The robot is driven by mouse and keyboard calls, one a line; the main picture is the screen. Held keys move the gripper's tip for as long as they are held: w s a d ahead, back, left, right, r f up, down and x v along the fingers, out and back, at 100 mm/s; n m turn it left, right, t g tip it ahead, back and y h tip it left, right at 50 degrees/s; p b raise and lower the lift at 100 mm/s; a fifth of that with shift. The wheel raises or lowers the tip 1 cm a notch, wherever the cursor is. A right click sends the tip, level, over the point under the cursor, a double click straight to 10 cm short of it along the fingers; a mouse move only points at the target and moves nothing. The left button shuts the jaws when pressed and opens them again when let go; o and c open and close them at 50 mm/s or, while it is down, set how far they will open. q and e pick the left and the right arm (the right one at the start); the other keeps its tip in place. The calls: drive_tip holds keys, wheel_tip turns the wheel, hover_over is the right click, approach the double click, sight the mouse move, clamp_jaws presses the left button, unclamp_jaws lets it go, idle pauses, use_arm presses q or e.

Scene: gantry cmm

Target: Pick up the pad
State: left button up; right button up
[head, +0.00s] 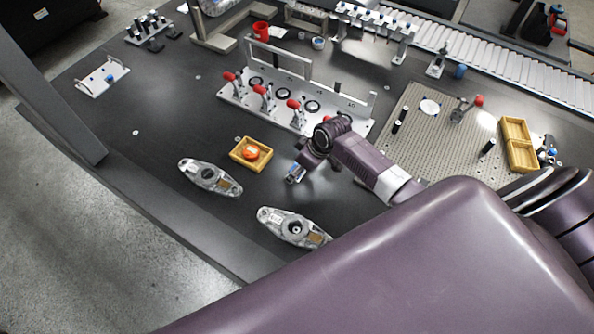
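An orange round piece (251,153) lies in a small yellow tray (238,158) on the dark table. It may be the pad, but I cannot tell for sure. My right arm reaches in from the lower right, and its gripper (296,174) is just right of the yellow tray, apart from it. The gripper is small and seen from above, with silver and blue at its tip; I cannot tell whether its fingers are open or hold anything. My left gripper is not in view.
Two grey metal castings (210,177) (293,228) lie near the table's front edge. A fixture with red-handled clamps (262,97) stands behind the tray.

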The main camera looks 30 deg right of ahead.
drive_tip(key=c, duration=0.9)
drive_tip(key=shift+c, duration=0.2)
wheel_tip(320, 180, up, 20)
drive_tip(key=b, duration=0.1)
